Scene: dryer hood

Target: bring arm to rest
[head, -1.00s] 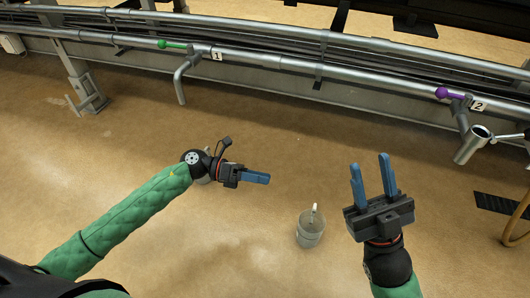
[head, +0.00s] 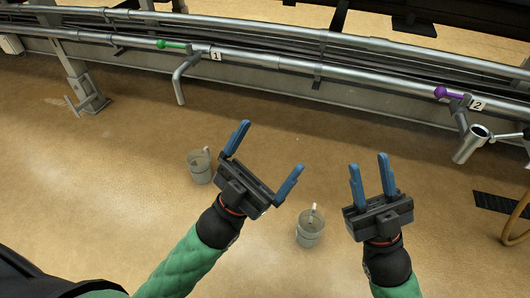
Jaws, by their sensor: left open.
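My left gripper (head: 264,160) is open and empty, with its blue fingers spread wide and pointing up in the head view. Its green-sleeved arm comes in from the bottom left. My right gripper (head: 370,178) is open and empty to the right of it, with its two blue fingers apart and pointing up. Neither gripper touches anything that I can see. One grey cup (head: 199,167) stands on the floor just left of my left gripper. Another grey cup (head: 310,230) stands on the floor between my two arms. Each cup has a light piece at its rim.
Pipes run across the back. A green-handled valve (head: 174,45) is by label 1 (head: 215,54); a purple-handled valve (head: 452,95) is by label 2 (head: 478,104). A metal cup-shaped part (head: 468,147) hangs below the purple valve. The floor between rail and grippers is clear.

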